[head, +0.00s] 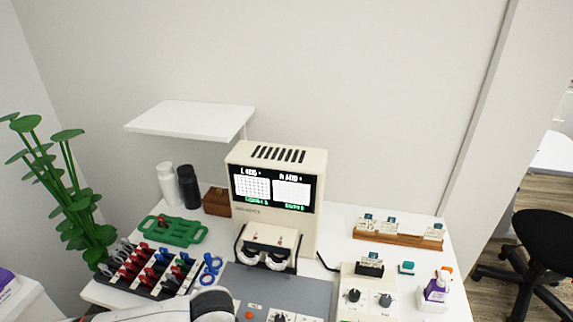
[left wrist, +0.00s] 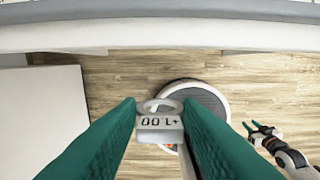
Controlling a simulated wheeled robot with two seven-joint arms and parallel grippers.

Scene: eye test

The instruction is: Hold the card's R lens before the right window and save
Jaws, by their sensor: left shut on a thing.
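In the left wrist view my left gripper (left wrist: 160,118) is shut on a lens (left wrist: 160,122), a pale ring with a white tab. Its tab appears upside down and seems to read +1.00. My right gripper (left wrist: 262,129) is open and empty at the right of that view. In the head view the cream machine (head: 275,180) has a lit screen (head: 272,188) with an L and an R panel. Below it are the left window (head: 248,257) and right window (head: 276,262). A card (head: 370,261) stands in a black holder; its print is too small to read.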

